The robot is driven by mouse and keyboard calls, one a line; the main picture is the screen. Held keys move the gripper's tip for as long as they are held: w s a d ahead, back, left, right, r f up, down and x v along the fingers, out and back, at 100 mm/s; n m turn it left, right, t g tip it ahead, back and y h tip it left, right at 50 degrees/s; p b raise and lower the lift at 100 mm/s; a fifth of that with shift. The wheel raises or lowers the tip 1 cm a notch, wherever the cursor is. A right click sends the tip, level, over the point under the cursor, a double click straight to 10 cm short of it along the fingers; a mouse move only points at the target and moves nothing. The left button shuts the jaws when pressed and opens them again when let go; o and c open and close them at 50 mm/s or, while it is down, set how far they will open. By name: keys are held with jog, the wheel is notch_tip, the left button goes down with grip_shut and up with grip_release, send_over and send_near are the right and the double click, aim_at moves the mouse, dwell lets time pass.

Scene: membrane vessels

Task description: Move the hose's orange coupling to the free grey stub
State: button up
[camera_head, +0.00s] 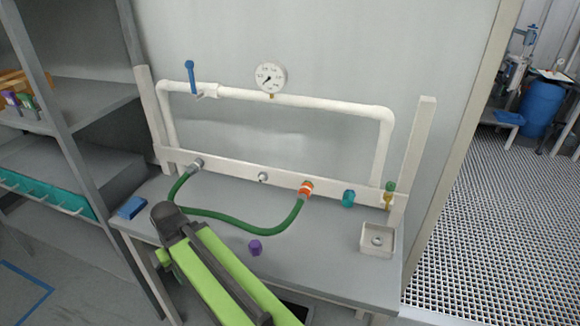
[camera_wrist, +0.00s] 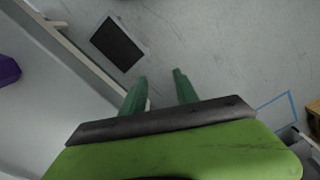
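The orange coupling (camera_head: 306,188) is at the right end of the green hose (camera_head: 262,231), against the white rail (camera_head: 231,172). The hose sags onto the bench and its left end meets a grey fitting (camera_head: 197,164) on the same rail. A bare grey stub (camera_head: 263,177) sticks out of the rail between these two ends. My gripper (camera_wrist: 160,77) shows in the wrist view with its two green fingers apart and nothing between them. It points down past the bench edge toward the floor, away from the coupling.
A purple piece (camera_head: 255,247) lies on the bench (camera_head: 325,255), near my arm. A white tray (camera_head: 365,249) stands at the right. A teal fitting (camera_head: 348,198) and a yellow-green valve (camera_head: 389,190) are right of the coupling. A blue block (camera_head: 131,207) lies at the left.

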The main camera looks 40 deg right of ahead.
jog(key=shift+a+r, duration=0.1)
jog(key=shift+a, duration=0.25)
jog(key=shift+o, duration=1.1)
jog(key=shift+w+r, duration=0.1)
jog(key=shift+o, duration=1.3)
notch_tip(320, 180, up, 10)
jog(key=w+d+p, duration=0.1)
jog(key=p, duration=0.9)
jog(key=shift+w+r+p, duration=0.25)
jog(key=shift+w+p, duration=0.05)
jog(key=shift+p, duration=0.1)
notch_tip(320, 180, up, 9)
jog(key=m+t+y+p, duration=0.3)
jog(key=m+t+p, duration=0.25)
jog(key=m, duration=0.65)
send_over(308, 187)
jog(key=s+d, duration=0.2)
jog(key=s, duration=0.2)
jog(key=b+x, duration=0.6)
jog(key=x, duration=0.2)
jog(key=shift+a+r, duration=0.1)
jog(key=shift+w+r, duration=0.1)
